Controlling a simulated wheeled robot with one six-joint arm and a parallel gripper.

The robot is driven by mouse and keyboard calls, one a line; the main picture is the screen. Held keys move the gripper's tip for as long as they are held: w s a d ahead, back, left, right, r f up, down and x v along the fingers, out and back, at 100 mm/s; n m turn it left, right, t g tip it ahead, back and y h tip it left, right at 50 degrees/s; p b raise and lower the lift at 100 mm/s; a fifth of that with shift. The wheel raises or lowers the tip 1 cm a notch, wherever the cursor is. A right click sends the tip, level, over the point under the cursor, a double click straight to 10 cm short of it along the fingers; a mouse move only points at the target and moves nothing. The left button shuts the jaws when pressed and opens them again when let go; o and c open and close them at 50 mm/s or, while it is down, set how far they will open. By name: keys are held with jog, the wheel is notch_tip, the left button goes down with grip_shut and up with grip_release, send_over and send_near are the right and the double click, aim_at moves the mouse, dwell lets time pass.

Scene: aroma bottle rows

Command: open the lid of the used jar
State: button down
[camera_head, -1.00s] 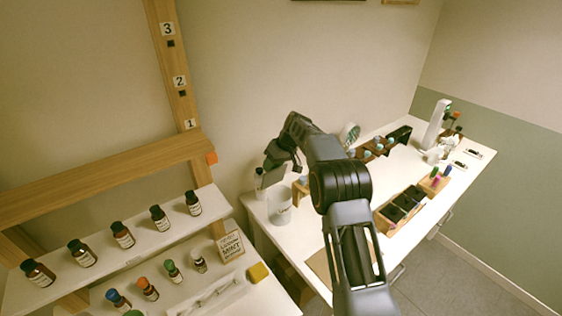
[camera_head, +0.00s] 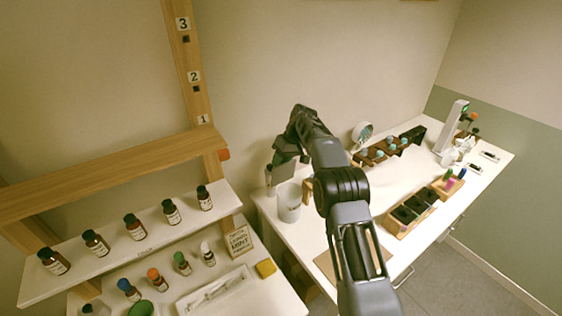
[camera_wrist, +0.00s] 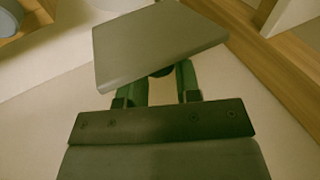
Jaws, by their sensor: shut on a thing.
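A white cylindrical jar (camera_head: 289,206) stands upright at the near left end of the white worktable in the head view. Its small label is too blurred to read surely. My gripper (camera_head: 282,158) is above the jar and slightly to its left. In the wrist view my gripper (camera_wrist: 158,82) is shut on a flat, grey, square-edged plate, which seems to be the lid (camera_wrist: 155,42). The lid also shows pale in the head view (camera_head: 282,173), tilted and close above the jar's rim. I cannot tell whether it touches the jar.
A two-level shelf (camera_head: 150,240) with several brown bottles stands at the left. A mint sign (camera_head: 239,241) and yellow block (camera_head: 265,268) are on its lower level. The worktable (camera_head: 320,230) holds a dark-celled wooden tray (camera_head: 410,212) and a bottle rack (camera_head: 385,150).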

jog(key=c, duration=0.9)
grip_release()
jog(key=shift+o, duration=0.2)
jog(key=v, duration=0.7)
jog(key=shift+r, duration=0.15)
jog(key=shift+d, duration=0.1)
